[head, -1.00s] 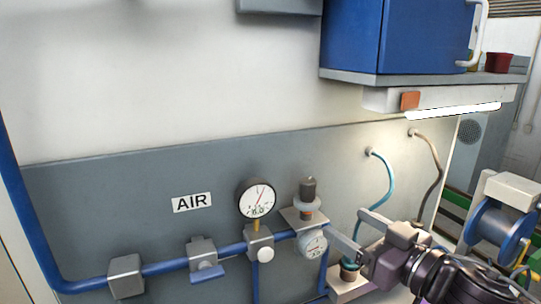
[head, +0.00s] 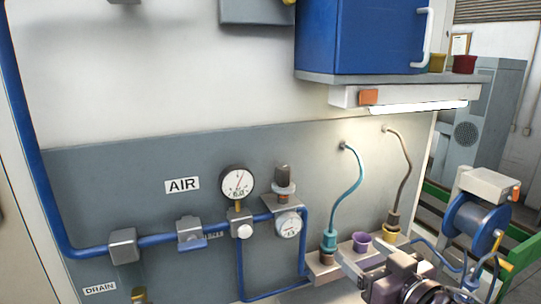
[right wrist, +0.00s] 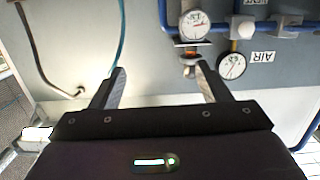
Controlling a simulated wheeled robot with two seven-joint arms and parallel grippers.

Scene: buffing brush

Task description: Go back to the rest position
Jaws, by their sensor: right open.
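My right gripper (head: 360,263) is at the lower right of the head view, in front of a small grey ledge (head: 322,277) on the wall. In the right wrist view my right gripper (right wrist: 160,70) has its two fingers spread wide with nothing between them. The wall panel and air pipe lie beyond the fingers. My left gripper is not in view. No buffing brush is seen.
The ledge bears a teal hose fitting (head: 329,243), a purple cup (head: 362,241) and a yellow-based hose fitting (head: 391,232). A blue air pipe (head: 158,240) with gauges runs along the wall. A blue hose reel (head: 474,228) stands at the right.

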